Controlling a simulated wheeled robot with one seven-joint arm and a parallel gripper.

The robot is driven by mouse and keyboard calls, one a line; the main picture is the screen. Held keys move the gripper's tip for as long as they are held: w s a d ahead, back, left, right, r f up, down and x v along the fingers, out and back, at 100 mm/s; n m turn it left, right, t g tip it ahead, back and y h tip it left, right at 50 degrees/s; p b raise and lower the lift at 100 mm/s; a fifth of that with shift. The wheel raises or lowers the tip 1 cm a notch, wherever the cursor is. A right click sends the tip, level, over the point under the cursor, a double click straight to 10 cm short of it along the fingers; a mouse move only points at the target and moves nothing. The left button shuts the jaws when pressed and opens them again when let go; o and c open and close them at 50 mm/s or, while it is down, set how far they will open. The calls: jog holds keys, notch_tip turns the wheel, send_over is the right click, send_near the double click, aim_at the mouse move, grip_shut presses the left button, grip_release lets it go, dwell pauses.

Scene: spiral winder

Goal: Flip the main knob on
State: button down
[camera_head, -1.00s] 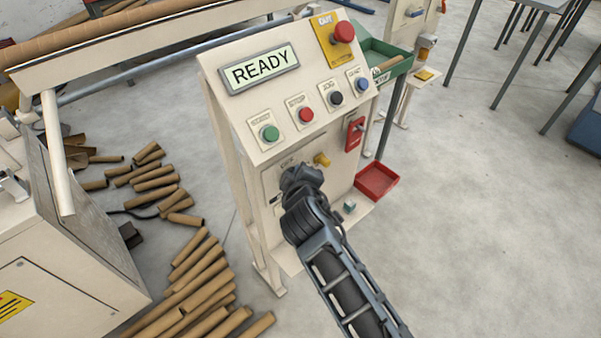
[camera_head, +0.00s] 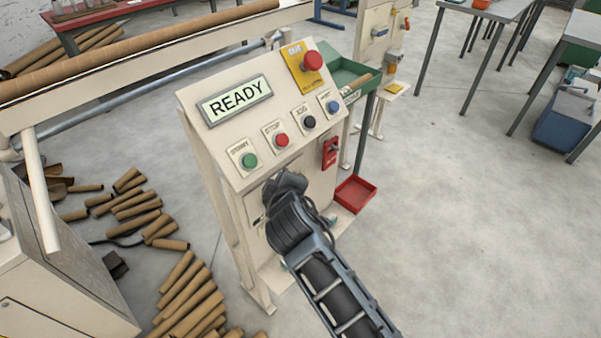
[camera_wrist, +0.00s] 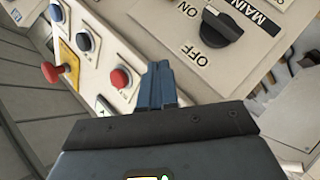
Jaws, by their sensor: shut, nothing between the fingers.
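The main knob (camera_wrist: 222,26) is a black rotary switch on a beige plate lettered MAIN, ON and OFF. It shows at the top of the wrist view; which mark it points to is not clear. My gripper (camera_wrist: 160,68) is shut and empty, its fingertips below and left of the knob, apart from it in the picture. In the head view my dark wrist and arm cover the front of the control cabinet (camera_head: 207,160) below the buttons, hiding the knob and my fingertips.
The sloped panel carries a READY display (camera_head: 236,100), green (camera_head: 249,160), red (camera_head: 282,140), black and blue buttons, and a red emergency button (camera_head: 311,61). A red tray (camera_head: 355,194) sits low at the right. Cardboard tubes (camera_head: 187,290) lie on the floor at the left.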

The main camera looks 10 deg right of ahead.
jog(key=s+d+r, duration=0.3)
jog(key=s+r, duration=0.1)
jog(key=r, duration=0.1)
jog(key=shift+s+d+r, duration=0.15)
jog(key=shift+s+r, duration=0.05)
jog(key=shift+s, duration=0.1)
jog(key=s+d+f+m+y, duration=0.1)
jog(key=s+d+f+m, duration=0.15)
jog(key=s, duration=0.85)
jog(key=s+d+f+m+y, duration=0.1)
jog(key=s+d+f+m, duration=0.2)
jog(key=s, duration=0.9)
jog(key=s+d+r+m, duration=0.2)
jog(key=s+r, duration=0.1)
jog(key=s, duration=0.4)
jog(key=s+d+r+m+t+h, duration=0.1)
jog(key=s+d+r+m, duration=0.1)
jog(key=s, duration=0.5)
jog(key=s+d+r+m+t, duration=0.1)
jog(key=s+d+r+m, duration=0.1)
jog(key=s+r, duration=0.4)
jog(key=shift+s+d+r+h, duration=0.3)
jog(key=shift+s+d, duration=0.35)
jog(key=shift+s, duration=0.2)
